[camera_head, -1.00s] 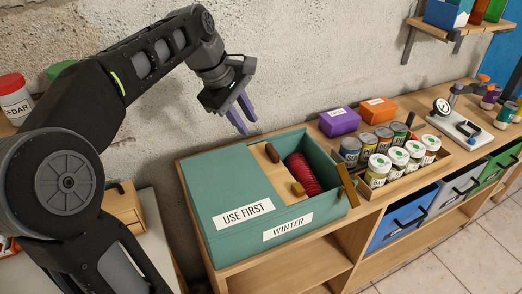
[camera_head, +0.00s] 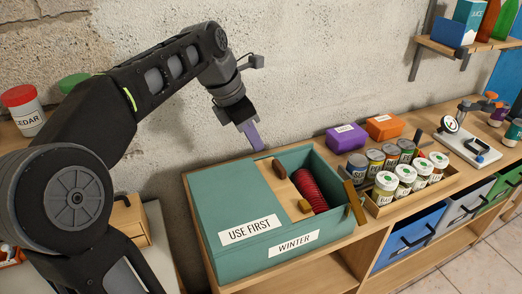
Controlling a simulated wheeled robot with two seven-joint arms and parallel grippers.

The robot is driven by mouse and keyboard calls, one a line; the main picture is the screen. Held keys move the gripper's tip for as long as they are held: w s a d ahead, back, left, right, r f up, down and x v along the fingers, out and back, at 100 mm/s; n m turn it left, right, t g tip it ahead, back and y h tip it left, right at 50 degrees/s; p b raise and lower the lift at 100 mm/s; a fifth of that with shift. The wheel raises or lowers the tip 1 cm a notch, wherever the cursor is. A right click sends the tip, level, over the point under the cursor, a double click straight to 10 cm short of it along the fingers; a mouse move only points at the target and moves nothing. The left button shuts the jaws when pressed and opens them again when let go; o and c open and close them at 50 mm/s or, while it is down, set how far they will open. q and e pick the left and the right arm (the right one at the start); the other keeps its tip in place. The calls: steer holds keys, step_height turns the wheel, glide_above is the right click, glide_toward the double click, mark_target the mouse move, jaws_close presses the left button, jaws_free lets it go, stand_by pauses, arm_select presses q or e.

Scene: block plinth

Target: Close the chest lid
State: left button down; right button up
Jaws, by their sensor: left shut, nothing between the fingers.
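The teal chest (camera_head: 222,247) stands on the wooden shelf unit, with a "WINTER" label on its front. A flat teal panel (camera_head: 232,200) with a "USE FIRST" label covers its left part. The right part is open. Inside show a red ribbed thing (camera_head: 311,188), a brown oval piece (camera_head: 279,170) and a small yellow block (camera_head: 305,206). A tan wooden strip (camera_head: 354,203) leans at the chest's right end. My left gripper (camera_head: 256,140) is shut and empty, fingers pointing down, above the chest's back edge near the wall. My right gripper is out of view.
A wooden tray (camera_head: 437,187) of jars and cans stands right of the chest. Behind it are a purple box (camera_head: 346,138) and an orange box (camera_head: 384,126). A scale (camera_head: 468,145) is farther right. The rough wall (camera_head: 300,70) is close behind.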

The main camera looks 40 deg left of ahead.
arm_select(q)
glide_toward(274, 175)
steer(key=x, duration=0.5)
steer(key=shift+f, duration=0.2)
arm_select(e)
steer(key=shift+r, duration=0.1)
arm_select(q)
steer(key=shift+w, duration=0.1)
